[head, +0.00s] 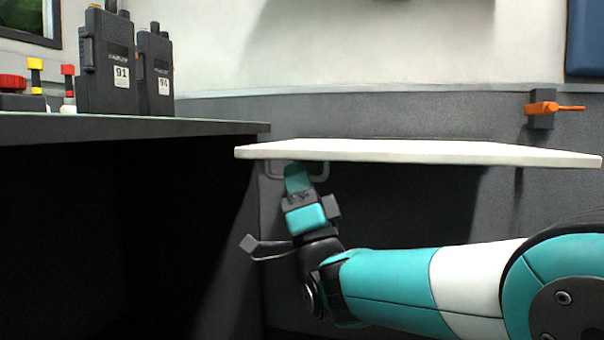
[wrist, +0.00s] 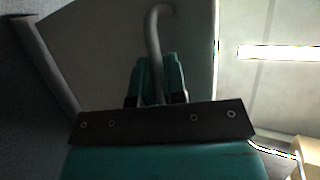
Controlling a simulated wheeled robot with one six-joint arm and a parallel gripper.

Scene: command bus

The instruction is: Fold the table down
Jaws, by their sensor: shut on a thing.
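The white folding table (head: 430,152) stands out level from the grey wall in the head view. A grey handle (head: 326,170) hangs under its left end and also shows in the wrist view (wrist: 154,40). My gripper (head: 297,172) is below that end, reaching up, and is shut on the handle. In the wrist view the handle's bar runs between the two teal fingers of my gripper (wrist: 157,82). The table's underside (wrist: 100,50) fills much of the wrist view. An orange latch (head: 552,108) on a dark block is on the wall above the table's right part, apart from the tabletop.
A grey desk (head: 150,127) stands at the left, close to the table's left end. The space below the table is dark, with no loose objects visible.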

